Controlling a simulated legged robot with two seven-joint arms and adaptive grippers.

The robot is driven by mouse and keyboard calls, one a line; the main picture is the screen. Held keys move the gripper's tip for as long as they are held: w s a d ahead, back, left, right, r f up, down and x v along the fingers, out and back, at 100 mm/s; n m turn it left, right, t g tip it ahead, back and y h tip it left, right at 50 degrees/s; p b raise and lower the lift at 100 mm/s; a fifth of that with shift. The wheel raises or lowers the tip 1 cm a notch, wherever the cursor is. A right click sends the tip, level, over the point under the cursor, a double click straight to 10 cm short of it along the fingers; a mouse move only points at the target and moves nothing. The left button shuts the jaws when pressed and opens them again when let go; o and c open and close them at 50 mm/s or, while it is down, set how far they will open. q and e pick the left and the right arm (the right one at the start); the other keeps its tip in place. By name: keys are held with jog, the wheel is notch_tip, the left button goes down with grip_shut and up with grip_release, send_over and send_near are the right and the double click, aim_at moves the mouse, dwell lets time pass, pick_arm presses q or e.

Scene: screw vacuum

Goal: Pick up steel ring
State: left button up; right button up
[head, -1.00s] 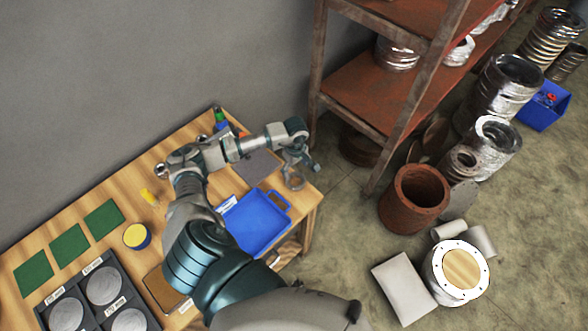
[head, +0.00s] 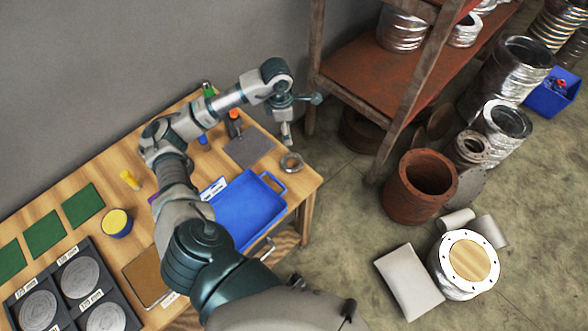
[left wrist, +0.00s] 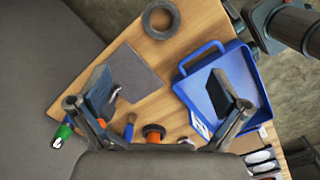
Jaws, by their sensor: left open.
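The steel ring (head: 291,162) lies flat on the wooden table near its far right corner, beside the grey mat and the blue tray. In the left wrist view the ring (left wrist: 160,19) is at the top centre, beyond the fingertips. My left gripper (head: 288,138) is close behind the ring in the head view and apart from it. In the left wrist view my left gripper (left wrist: 160,92) has its two fingers spread wide with nothing between them.
The blue tray (head: 275,220) and grey mat (head: 250,148) lie next to the ring. A small orange-topped item (left wrist: 154,133) and a green bottle (left wrist: 63,133) show in the wrist view. A rusty shelf (head: 360,75) stands right of the table.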

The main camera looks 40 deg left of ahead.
pick_arm(q)
notch_tip(320, 180, down, 3)
jog(key=n+b, duration=0.5)
jog(key=n, duration=0.1)
jog(key=b, duration=0.2)
send_over(293, 163)
jog(key=s, duration=0.1)
jog(key=shift+n+t, duration=0.3)
jog(key=shift+n, duration=0.1)
jog(key=f, duration=1.1)
jog(key=shift+s+a+f, duration=0.2)
jog(key=shift+a+f, duration=0.05)
jog(key=shift+a, duration=0.1)
jog(key=f, duration=0.5)
jog(key=shift+w+d+f, duration=0.15)
jog(key=shift+w+d, duration=0.15)
jog(key=shift+w, duration=0.1)
jog(key=c, duration=1.6)
pick_arm(e)
jog(key=w+r, duration=0.3)
jog(key=r, duration=0.9)
jog(key=shift+w+a+r+t, duration=0.2)
jog(key=shift+a+r+t, duration=0.1)
jog(key=shift+r, duration=0.1)
pick_arm(q)
jog(key=shift+o, duration=0.2)
jog(key=shift+r, duration=0.2)
